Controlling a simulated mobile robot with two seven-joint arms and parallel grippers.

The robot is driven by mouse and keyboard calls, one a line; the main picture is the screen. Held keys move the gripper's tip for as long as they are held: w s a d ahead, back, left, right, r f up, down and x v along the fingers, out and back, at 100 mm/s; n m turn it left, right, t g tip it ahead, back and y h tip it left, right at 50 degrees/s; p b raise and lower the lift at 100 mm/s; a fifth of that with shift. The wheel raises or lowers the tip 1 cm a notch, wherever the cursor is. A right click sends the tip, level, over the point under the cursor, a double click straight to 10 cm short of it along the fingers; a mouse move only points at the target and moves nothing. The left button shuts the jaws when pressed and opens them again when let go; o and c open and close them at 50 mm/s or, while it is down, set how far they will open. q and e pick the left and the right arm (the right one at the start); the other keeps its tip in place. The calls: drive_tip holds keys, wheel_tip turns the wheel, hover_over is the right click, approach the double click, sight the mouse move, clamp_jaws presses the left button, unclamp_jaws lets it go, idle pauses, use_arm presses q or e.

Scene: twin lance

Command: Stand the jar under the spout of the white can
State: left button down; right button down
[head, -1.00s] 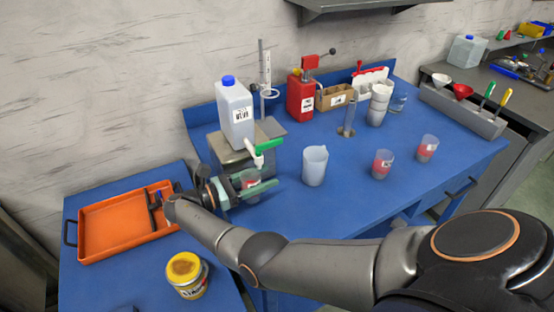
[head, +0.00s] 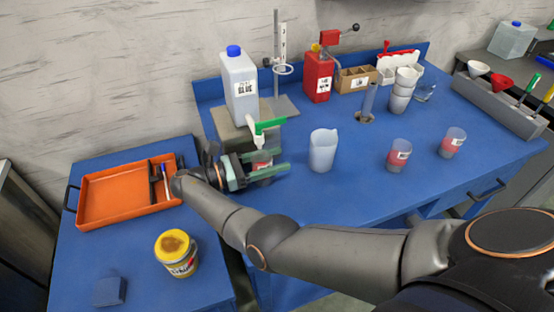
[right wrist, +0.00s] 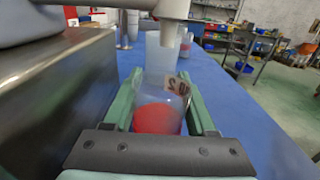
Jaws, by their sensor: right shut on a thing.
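The white can (head: 240,92) with a blue cap stands on a grey metal stand. Its white spout (head: 257,137) with a green handle points down at the front. The clear jar (head: 262,163) with red contents is between the fingers of my right gripper (head: 264,169), which is shut on it. In the right wrist view the jar (right wrist: 160,110) is upright between the green fingers, and the spout (right wrist: 172,10) hangs above its rim. I cannot tell whether the jar touches the table. My left gripper is not in view.
A translucent pitcher (head: 323,150) stands just right of my right gripper. Two similar cups (head: 399,156) (head: 453,143) stand further right. An orange tray (head: 95,210) and a yellow-lidded jar (head: 177,255) are on the left table. The blue table front is clear.

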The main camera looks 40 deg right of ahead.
drive_tip(key=shift+f, duration=0.15)
drive_tip(key=shift+c, duration=1)
unclamp_jaws()
